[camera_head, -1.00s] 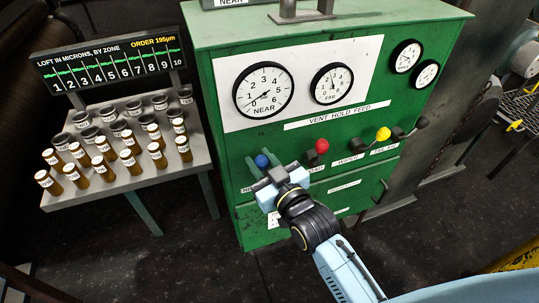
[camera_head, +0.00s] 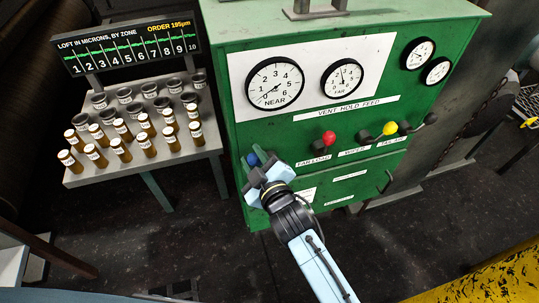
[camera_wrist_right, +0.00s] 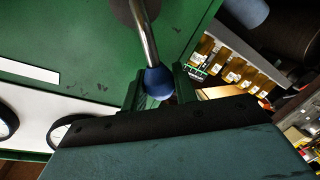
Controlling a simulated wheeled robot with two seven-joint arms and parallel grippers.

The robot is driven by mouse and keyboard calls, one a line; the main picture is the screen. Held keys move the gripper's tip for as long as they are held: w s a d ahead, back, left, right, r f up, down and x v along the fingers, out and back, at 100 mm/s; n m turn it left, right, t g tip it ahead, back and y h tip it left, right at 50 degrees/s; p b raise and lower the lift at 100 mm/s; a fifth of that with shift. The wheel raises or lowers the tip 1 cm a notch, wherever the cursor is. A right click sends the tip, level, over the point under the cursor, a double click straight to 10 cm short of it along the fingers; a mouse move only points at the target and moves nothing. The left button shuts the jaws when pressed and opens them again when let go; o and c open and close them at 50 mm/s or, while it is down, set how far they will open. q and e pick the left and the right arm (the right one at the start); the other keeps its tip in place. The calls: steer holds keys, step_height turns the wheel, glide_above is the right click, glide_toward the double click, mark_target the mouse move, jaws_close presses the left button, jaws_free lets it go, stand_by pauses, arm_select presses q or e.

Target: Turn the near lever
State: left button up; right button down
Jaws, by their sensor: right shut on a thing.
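The near lever ends in a blue knob (camera_head: 252,159) low on the left of the green cabinet front. My right gripper (camera_head: 255,162) reaches up to it from below and is shut on the knob. In the right wrist view, the blue knob (camera_wrist_right: 158,83) sits between the two dark green fingers, with its metal rod (camera_wrist_right: 144,35) running to the cabinet. The lever's label is hidden behind my gripper. The NEAR gauge (camera_head: 275,83) is above, on a white panel. My left gripper is not in view.
A red-knobbed lever (camera_head: 328,138), a yellow-knobbed lever (camera_head: 389,128) and a dark-knobbed lever (camera_head: 431,118) stand in a row to the right. A grey table (camera_head: 198,166) with several brown bottles and dark cups is at left. Yellow machinery (camera_head: 490,275) is at lower right.

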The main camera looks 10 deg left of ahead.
stand_by(0.4)
steer(key=c, duration=1.1)
jaws_free()
steer(key=shift+a, duration=0.1)
steer(key=shift+s, duration=0.1)
steer(key=v, duration=1.3)
steer(key=shift+s+p, duration=0.1)
steer(key=shift+p, duration=0.25)
